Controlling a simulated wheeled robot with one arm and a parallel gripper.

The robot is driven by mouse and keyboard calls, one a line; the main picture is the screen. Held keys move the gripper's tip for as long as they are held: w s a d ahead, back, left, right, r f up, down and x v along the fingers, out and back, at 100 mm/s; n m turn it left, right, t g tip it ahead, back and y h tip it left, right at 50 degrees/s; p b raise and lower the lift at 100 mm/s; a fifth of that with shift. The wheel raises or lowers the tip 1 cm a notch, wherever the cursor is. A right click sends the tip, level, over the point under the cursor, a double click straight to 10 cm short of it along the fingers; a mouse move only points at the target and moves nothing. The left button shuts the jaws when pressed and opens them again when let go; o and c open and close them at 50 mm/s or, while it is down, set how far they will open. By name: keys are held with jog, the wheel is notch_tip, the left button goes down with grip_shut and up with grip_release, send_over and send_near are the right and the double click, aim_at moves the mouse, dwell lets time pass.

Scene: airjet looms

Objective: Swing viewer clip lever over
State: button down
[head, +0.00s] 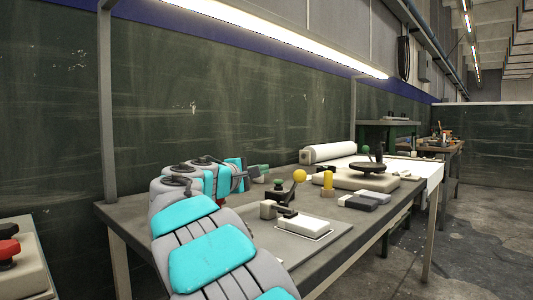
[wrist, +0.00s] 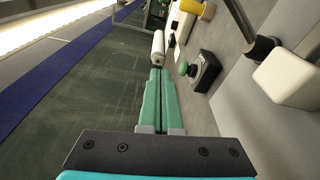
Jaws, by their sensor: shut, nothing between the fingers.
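A lever with a yellow ball knob (head: 299,175) stands up from a small clamp on the bench, beside a low white block (head: 303,226). I take it for the viewer clip lever. In the wrist view a dark rod (wrist: 240,20) runs to a joint by a white block (wrist: 290,82), at the right. My gripper (head: 262,173) is behind and left of the knob in the head view, apart from it. In the wrist view its teal fingers (wrist: 158,74) are together, with nothing between them.
A green button on a dark box (wrist: 203,70) sits close right of my fingertips. A yellow cylinder (head: 327,181), dark blocks (head: 361,202), a round dark plate on a pale base (head: 366,168) and a white roll (head: 330,152) share the bench (head: 225,222). A wall stands behind.

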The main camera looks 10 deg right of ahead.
jog(key=s+a, duration=0.1)
jog(key=a, duration=0.1)
jog(key=s+a+n, duration=0.1)
jog(key=s+a, duration=0.1)
jog(key=a, duration=0.1)
jog(key=s+a+n+p, duration=0.1)
jog(key=s+a, duration=0.1)
jog(key=shift+a+f, duration=0.25)
jog(key=shift+f, duration=0.15)
